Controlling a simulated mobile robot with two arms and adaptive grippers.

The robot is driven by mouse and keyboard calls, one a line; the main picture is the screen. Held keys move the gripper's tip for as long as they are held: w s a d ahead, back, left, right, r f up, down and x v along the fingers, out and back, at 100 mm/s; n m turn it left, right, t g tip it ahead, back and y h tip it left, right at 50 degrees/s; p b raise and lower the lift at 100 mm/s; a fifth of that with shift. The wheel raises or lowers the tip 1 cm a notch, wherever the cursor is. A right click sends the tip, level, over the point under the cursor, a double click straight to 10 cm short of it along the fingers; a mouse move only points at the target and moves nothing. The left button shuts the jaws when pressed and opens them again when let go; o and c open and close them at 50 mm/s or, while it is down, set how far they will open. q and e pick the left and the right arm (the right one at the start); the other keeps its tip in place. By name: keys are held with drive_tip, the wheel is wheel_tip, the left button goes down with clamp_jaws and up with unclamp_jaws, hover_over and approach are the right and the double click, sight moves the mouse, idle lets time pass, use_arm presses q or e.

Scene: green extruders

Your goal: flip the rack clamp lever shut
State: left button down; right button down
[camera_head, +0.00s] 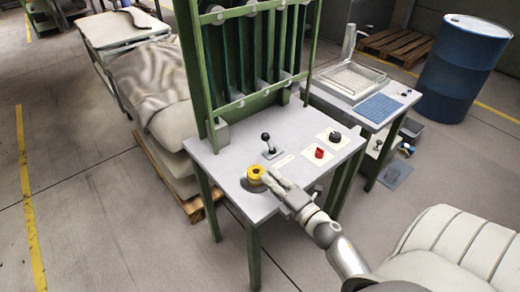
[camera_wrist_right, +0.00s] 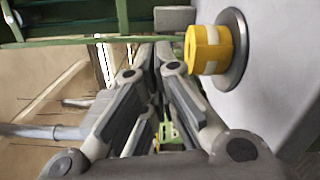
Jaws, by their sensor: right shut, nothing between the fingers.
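A lever with a black ball knob (camera_head: 266,138) stands roughly upright on a small plate on the grey table (camera_head: 225,160), in front of the green rack (camera_head: 195,75). I cannot tell for sure that it is the clamp lever. My right gripper (camera_head: 268,176) is shut and empty, low over the table's front part, nearer to me than the lever. A yellow knob (camera_head: 256,173) on a grey round base is just left of its fingertips. In the right wrist view the shut fingers (camera_wrist_right: 160,52) lie beside the yellow knob (camera_wrist_right: 208,50), seemingly apart from it. My left gripper is out of view.
A red button (camera_head: 320,153) and a black knob (camera_head: 335,136) sit on plates at the table's right. A side table with a tray (camera_head: 349,80) and a blue barrel (camera_head: 463,70) stand beyond. Stacked sacks (camera_head: 150,85) are left of the rack.

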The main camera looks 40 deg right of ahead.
sight(269, 144)
drive_tip(key=shift+w, duration=0.15)
drive_tip(key=w+p, duration=0.1)
drive_tip(key=w, duration=0.9)
drive_tip(key=shift+a+r+p, duration=0.15)
drive_tip(key=shift+r+p, duration=0.05)
drive_tip(key=shift+p, duration=0.2)
drive_tip(key=d, duration=0.3)
drive_tip(key=shift+w+d+r+p, duration=0.15)
drive_tip(key=shift+w+r+p, duration=0.05)
drive_tip(key=shift+w+p, duration=0.2)
drive_tip(key=shift+d, duration=0.25)
drive_tip(key=shift+r, duration=0.1)
drive_tip(key=shift+d+r+m+p, duration=0.2)
drive_tip(key=shift+m+p, duration=0.1)
drive_tip(key=shift+p, duration=0.1)
